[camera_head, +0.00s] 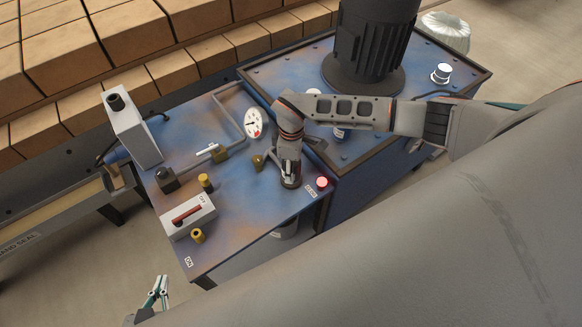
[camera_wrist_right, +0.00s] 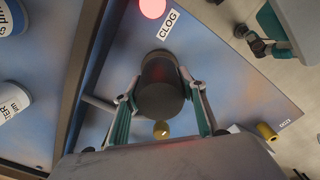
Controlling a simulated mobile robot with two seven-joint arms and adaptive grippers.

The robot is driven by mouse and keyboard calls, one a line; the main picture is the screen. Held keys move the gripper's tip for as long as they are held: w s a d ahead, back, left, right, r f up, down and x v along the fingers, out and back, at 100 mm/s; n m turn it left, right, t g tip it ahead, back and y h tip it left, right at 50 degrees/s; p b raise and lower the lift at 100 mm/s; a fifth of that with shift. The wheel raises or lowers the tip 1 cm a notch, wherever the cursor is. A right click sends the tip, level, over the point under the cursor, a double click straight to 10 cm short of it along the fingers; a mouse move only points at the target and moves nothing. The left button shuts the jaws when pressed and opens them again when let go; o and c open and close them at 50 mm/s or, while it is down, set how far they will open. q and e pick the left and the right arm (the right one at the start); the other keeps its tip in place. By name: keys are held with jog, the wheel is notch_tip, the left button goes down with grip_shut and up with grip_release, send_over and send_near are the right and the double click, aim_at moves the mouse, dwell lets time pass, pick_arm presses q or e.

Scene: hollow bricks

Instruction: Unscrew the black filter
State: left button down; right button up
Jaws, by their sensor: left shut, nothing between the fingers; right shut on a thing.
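The black filter (camera_head: 290,182) is a dark, short cylinder near the right edge of the blue panel, beside a glowing red light. My right gripper (camera_head: 289,160) reaches it from above, its arm coming in from the right. In the right wrist view the black filter (camera_wrist_right: 161,88) sits between the two fingers of the right gripper (camera_wrist_right: 160,98), which is shut on it. The filter's base is partly hidden. My left gripper (camera_head: 157,287) is shut and empty at the lower left, over the floor and apart from the panel.
The red light (camera_head: 322,182) has a CLOG label (camera_wrist_right: 170,25). The panel also bears a white switch box (camera_head: 188,215), yellow knobs (camera_head: 205,181), a round gauge (camera_head: 252,123) and a tall grey box (camera_head: 133,130). A large black motor (camera_head: 372,40) stands behind. Brick rows line the back left.

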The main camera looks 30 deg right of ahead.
jog(key=shift+n, duration=0.3)
jog(key=shift+n, duration=1.4)
jog(key=shift+n, duration=1.5)
jog(key=n, duration=0.2)
jog(key=shift+r+n, duration=0.1)
jog(key=shift+n, duration=0.2)
